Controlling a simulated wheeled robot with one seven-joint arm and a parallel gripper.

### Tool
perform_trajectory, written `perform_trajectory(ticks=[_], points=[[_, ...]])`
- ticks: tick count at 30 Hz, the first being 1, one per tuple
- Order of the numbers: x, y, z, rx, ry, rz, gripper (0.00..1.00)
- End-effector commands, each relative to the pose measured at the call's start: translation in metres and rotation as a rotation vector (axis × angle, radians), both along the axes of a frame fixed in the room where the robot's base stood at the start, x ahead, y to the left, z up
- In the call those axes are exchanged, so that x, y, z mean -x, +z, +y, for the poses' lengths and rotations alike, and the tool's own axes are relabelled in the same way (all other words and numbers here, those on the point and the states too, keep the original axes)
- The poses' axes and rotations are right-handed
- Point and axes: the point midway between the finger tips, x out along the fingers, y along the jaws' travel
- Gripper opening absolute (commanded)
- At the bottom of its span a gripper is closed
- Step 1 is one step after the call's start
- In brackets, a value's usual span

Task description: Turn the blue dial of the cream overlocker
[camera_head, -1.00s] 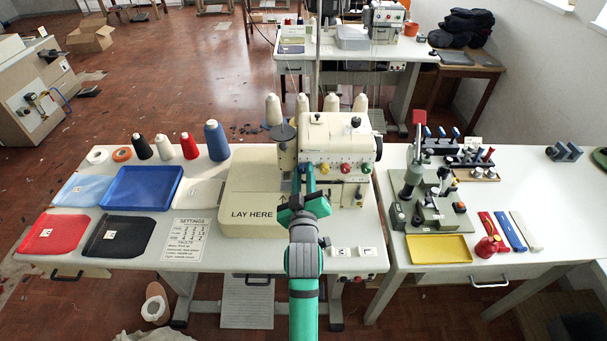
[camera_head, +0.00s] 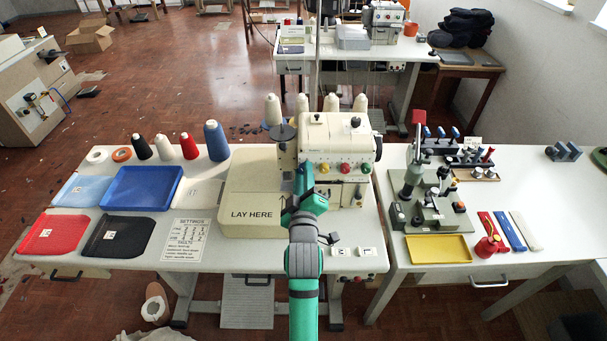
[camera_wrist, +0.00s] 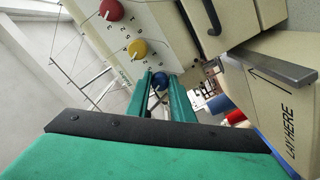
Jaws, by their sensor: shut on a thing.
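The cream overlocker (camera_head: 338,133) stands on the near table, with a row of coloured dials on its front. My gripper (camera_head: 304,178) reaches up to the left end of that row and hides the blue dial in the head view. In the wrist view the blue dial (camera_wrist: 159,81) sits between the two green fingertips of my gripper (camera_wrist: 160,86), which are shut on it. The fingers appear rolled over relative to the machine. The dial's pointer mark cannot be made out.
A yellow dial (camera_head: 325,167), a red dial (camera_head: 346,167) and a green dial (camera_head: 367,168) sit just right of my gripper. The "LAY HERE" bed (camera_head: 250,213) lies to the left. A settings card (camera_head: 186,240) and a blue tray (camera_head: 142,188) lie further left.

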Motion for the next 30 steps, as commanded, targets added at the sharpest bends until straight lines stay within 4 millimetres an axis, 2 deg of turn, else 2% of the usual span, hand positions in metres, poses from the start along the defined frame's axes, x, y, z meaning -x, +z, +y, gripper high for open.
perform_trajectory(ticks=[3, 4, 6, 15, 19, 23, 30], points=[[0.000, -0.001, 0.001, -0.001, 0.002, 0.002, 0.00], [0.000, -0.001, 0.001, -0.001, 0.002, 0.002, 0.23], [0.000, -0.001, 0.001, -0.001, 0.002, 0.002, 0.40], [0.001, -0.001, 0.000, -0.001, 0.001, 0.001, 0.40], [0.008, -0.001, 0.000, -0.001, 0.001, 0.002, 0.40], [0.026, -0.002, -0.001, -0.001, 0.000, 0.003, 0.40], [0.069, -0.002, 0.001, -0.001, 0.001, 0.003, 0.40]])
